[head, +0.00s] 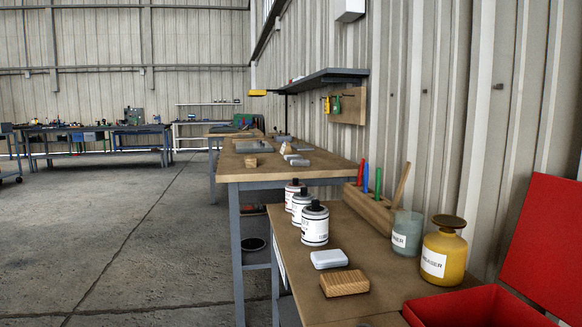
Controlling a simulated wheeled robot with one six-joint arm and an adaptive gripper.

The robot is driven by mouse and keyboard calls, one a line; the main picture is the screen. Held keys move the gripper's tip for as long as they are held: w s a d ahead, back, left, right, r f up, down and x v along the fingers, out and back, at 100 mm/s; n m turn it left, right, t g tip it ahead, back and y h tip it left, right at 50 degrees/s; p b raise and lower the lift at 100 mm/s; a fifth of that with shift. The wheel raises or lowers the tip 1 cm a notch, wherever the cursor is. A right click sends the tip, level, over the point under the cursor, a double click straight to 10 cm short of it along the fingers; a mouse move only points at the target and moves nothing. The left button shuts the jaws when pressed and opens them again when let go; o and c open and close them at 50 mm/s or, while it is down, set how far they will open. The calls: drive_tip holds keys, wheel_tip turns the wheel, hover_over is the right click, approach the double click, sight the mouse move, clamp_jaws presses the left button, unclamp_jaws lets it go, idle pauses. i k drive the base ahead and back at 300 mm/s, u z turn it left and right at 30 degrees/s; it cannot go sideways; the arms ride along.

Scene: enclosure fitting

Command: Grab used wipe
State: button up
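I cannot make out anything that is clearly a used wipe. A small pale, flat item with rounded corners (329,259) lies on the near bench top, behind a striped wooden block (344,283); I cannot tell what it is. A red open container (475,306) with a raised red panel (546,240) stands at the lower right, cut off by the picture edge; its inside shows only in part. My gripper is not in view.
White dark-capped bottles (315,224) line the left edge of the near bench (287,250). A wooden rack (367,208) with coloured handles, a grey-green jar (406,232) and a yellow bottle (446,252) stand along the wall side. Open concrete floor (130,235) lies left.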

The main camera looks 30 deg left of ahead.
sight(293, 162)
drive_tip(key=k, duration=0.35)
drive_tip(key=u, duration=2.4)
drive_tip(key=i, duration=1.35)
drive_tip(key=z, duration=1.15)
drive_tip(key=i, duration=1.4)
